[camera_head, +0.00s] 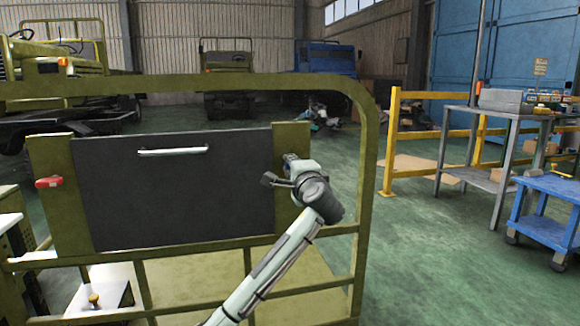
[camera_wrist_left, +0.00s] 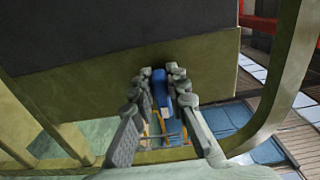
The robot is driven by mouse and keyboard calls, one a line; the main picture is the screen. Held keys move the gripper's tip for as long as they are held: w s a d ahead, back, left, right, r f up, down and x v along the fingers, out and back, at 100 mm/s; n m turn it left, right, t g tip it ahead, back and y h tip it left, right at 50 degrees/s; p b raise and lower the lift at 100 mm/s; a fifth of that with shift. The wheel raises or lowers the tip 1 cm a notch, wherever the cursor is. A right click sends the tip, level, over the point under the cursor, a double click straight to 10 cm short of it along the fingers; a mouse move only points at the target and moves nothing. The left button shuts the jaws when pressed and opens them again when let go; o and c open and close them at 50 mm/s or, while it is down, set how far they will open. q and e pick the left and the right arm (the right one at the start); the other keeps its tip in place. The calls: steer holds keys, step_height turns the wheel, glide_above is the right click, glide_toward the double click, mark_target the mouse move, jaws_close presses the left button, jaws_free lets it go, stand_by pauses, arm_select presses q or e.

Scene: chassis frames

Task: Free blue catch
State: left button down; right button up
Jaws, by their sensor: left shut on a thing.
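The blue catch (camera_wrist_left: 160,88) shows in the left wrist view on the olive side strip of the dark panel (camera_head: 180,195). My left gripper (camera_wrist_left: 160,84) has its fingers on both sides of this catch and is shut on it. In the head view my left gripper (camera_head: 282,170) is at the panel's right edge, and it hides the catch there. A red catch (camera_head: 48,182) sits on the olive strip at the panel's left side. A white handle (camera_head: 172,151) runs along the panel's upper part. My right gripper is in neither view.
An olive tubular frame (camera_head: 366,150) surrounds the panel, with its curved post close to the right of my left gripper. A grey workbench (camera_head: 497,110) and a blue cart (camera_head: 545,205) stand at the right. Green floor (camera_head: 425,265) lies open between.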

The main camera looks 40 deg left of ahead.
arm_select(q)
steer(key=shift+f, duration=0.15)
steer(key=c, duration=1.5)
jaws_free()
steer(key=shift+c, duration=0.2)
steer(key=v, duration=1.2)
